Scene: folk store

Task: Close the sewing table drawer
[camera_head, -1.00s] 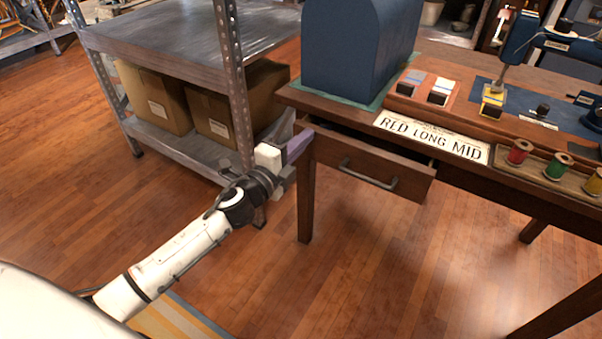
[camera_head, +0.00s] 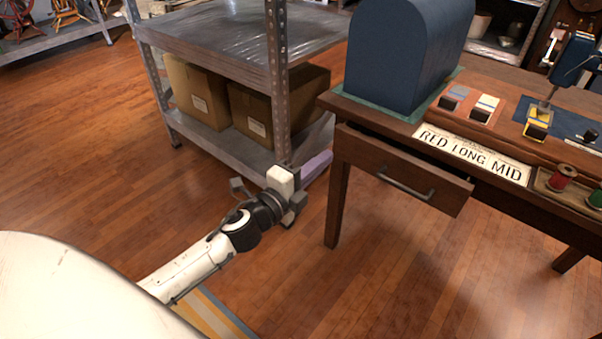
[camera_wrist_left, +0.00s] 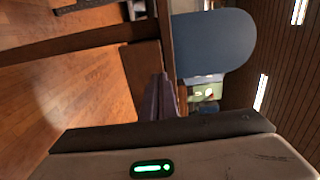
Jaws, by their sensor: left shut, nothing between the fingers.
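The sewing table (camera_head: 345,105) is a dark wooden table at the right of the head view. Its drawer (camera_head: 400,178) sticks out at the front, partly open, with a grey bar handle (camera_head: 406,187) on its face. My left gripper (camera_head: 316,168) is shut and empty, left of the drawer and the near table leg, not touching the drawer. Its purple fingers show in the left wrist view (camera_wrist_left: 160,100), pointing toward the table's edge. The drawer's inside is mostly hidden. My right gripper is not in view.
A metal shelf (camera_head: 215,52) with cardboard boxes (camera_head: 198,90) stands behind my left gripper. A blue domed cover (camera_head: 395,60), a label plate (camera_head: 472,154) and thread spools (camera_head: 562,177) are on the tabletop. The floor (camera_head: 420,280) before the drawer is clear.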

